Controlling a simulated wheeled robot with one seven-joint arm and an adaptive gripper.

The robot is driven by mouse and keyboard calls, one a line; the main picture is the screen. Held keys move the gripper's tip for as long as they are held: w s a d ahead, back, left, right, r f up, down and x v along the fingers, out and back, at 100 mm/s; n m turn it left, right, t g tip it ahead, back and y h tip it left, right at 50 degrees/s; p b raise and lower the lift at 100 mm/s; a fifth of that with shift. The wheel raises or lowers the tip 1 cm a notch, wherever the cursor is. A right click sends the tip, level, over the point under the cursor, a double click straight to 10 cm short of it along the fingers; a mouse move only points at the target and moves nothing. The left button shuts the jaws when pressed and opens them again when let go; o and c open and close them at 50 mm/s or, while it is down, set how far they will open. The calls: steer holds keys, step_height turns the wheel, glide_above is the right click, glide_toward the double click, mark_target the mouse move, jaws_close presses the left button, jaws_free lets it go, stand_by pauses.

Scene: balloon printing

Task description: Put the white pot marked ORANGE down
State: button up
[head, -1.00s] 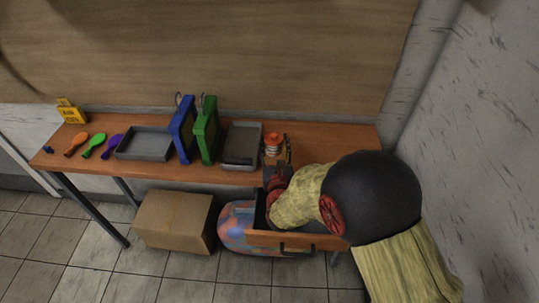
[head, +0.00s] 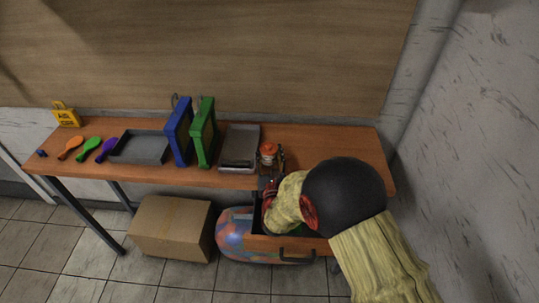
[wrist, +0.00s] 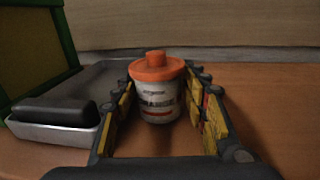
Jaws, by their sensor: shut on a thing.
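The white pot with an orange lid and knob (wrist: 157,98) stands upright between the two fingers of my gripper (wrist: 160,88), with dark lettering reading ORANGE on its front. The fingers have yellow pads and are shut on the pot's sides. In the head view the pot (head: 268,149) is over the right half of the wooden table (head: 335,145), just right of a grey tray. My gripper (head: 270,166) is partly hidden by my arm there. The pot's base looks at or very near the tabletop; I cannot tell whether it touches.
A grey tray (head: 241,135) holding a dark roller-like piece is close on the left. Green (head: 203,133) and blue (head: 179,132) frames stand beyond it. An open drawer (head: 258,243) is below the table edge. The tabletop right of the pot is clear.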

steer(key=o, duration=1.2)
steer(key=shift+f, duration=0.1)
